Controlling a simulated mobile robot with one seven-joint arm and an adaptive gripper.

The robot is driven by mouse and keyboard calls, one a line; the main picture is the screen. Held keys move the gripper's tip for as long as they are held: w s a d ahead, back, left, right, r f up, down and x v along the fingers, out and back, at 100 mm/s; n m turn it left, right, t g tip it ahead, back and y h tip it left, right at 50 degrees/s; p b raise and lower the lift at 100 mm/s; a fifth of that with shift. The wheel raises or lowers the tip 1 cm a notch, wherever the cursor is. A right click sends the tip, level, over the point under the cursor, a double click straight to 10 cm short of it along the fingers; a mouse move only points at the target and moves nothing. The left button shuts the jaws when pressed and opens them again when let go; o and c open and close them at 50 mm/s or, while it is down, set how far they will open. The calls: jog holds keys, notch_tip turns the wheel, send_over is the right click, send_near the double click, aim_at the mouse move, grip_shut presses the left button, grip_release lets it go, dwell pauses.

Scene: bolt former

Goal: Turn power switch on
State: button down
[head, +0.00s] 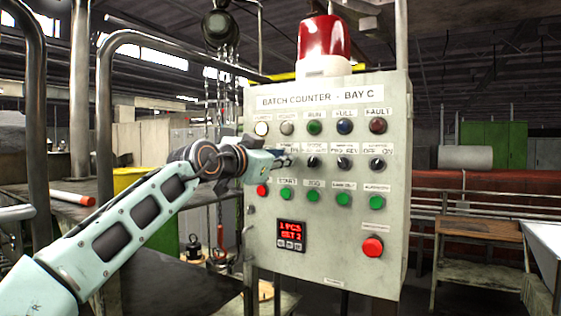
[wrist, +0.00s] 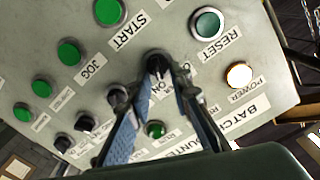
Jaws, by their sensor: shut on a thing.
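The grey control panel (head: 335,225) headed "BATCH COUNTER - BAY C" faces me. My gripper (head: 285,161) is at the left end of its row of black rotary switches and hides the leftmost one in the head view. In the wrist view my gripper (wrist: 162,78) has its two fingers closed around the black knob of that switch (wrist: 157,63), the power switch by its place, beside a label reading "ON". The knob's exact angle is hard to tell. The power lamp (wrist: 239,75) glows whitish; it also looks lit in the head view (head: 261,128).
Other rotary switches (head: 313,162) sit close to the right of my gripper, with lamps above and push buttons (head: 314,196) below. A red display (head: 291,235) is lit lower down. A metal tube rail (head: 104,110) stands left, near my arm. A red beacon (head: 326,38) tops the panel.

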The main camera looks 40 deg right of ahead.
jog(key=shift+m, duration=0.6)
jog(key=c, duration=1.7)
grip_release()
jog(key=shift+c, duration=0.2)
jog(key=v, duration=1.2)
jog(key=shift+d, duration=0.1)
